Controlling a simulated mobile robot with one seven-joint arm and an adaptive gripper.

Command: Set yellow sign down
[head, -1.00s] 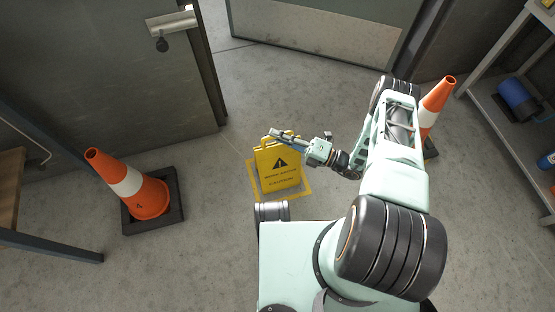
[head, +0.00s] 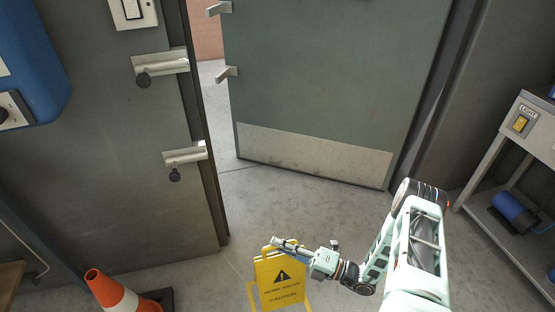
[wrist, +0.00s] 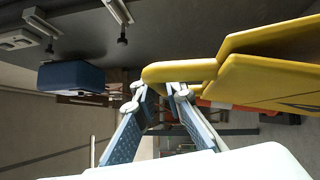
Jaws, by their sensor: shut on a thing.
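The yellow caution sign (head: 280,279) stands upright near the bottom middle of the head view, with a black warning triangle and lettering on its front. A yellow outline marks the floor around its base. My gripper (head: 281,244) is at the top of the sign, reaching in from the right. In the wrist view the sign (wrist: 265,82) fills the right side, and the fingers of my gripper (wrist: 160,88) are shut on its rounded top handle. The sign's lower edge is cut off in the head view, so I cannot tell whether it touches the floor.
An orange and white cone (head: 112,290) stands at the lower left. A green-grey door (head: 330,90) stands open behind the sign, its opening at the left. A metal shelf (head: 500,220) with a blue roll (head: 512,211) is at the right. Bare floor lies between sign and door.

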